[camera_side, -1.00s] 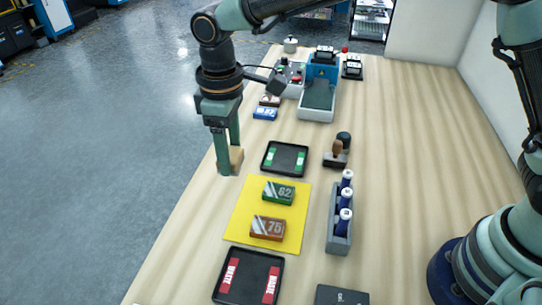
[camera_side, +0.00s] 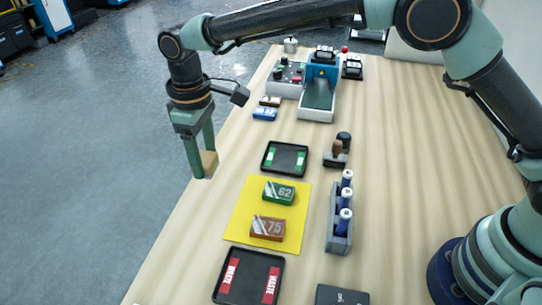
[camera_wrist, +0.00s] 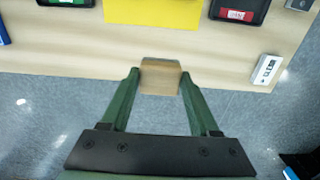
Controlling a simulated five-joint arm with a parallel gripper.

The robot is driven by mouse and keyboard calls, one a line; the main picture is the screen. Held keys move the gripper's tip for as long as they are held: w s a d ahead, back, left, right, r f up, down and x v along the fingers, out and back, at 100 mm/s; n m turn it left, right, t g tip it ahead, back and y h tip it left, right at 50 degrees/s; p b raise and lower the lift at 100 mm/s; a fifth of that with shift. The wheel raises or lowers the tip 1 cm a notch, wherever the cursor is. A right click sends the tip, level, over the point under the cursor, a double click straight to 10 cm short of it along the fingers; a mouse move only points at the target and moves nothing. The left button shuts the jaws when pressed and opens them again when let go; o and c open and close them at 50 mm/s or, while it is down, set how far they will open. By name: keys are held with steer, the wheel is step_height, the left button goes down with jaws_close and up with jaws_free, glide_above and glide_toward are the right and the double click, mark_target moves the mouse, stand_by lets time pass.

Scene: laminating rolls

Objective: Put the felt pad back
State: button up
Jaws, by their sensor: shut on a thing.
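A tan block (camera_side: 209,162), the likely felt pad, is between the two green fingers of my gripper (camera_side: 202,164) in the side view. My gripper is shut on it, pointing down, at the left long edge of the table. In the wrist view the block (camera_wrist: 160,76) is at the centre, between the fingertips of my gripper (camera_wrist: 159,80), with the table edge and grey floor around it. Its underside cannot be made out. A yellow mat (camera_side: 246,195) lies to the right, bearing a green block marked 62 (camera_side: 279,192) and a brown block marked 75 (camera_side: 268,228).
A black tray with green labels (camera_side: 285,171) lies beyond the mat, and a black WASTE tray (camera_side: 250,288) lies nearer. A grey rack with blue bottles (camera_side: 340,247) and a stamp (camera_side: 336,156) stand right of the mat. A laminating machine (camera_side: 319,92) is at the back.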

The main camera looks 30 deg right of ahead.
mark_target(216, 207)
step_height(216, 207, down, 12)
steer(key=shift+r, duration=0.1)
stand_by(0.4)
steer(key=o, duration=1.2)
steer(key=shift+f, duration=0.2)
steer(key=shift+r, duration=0.15)
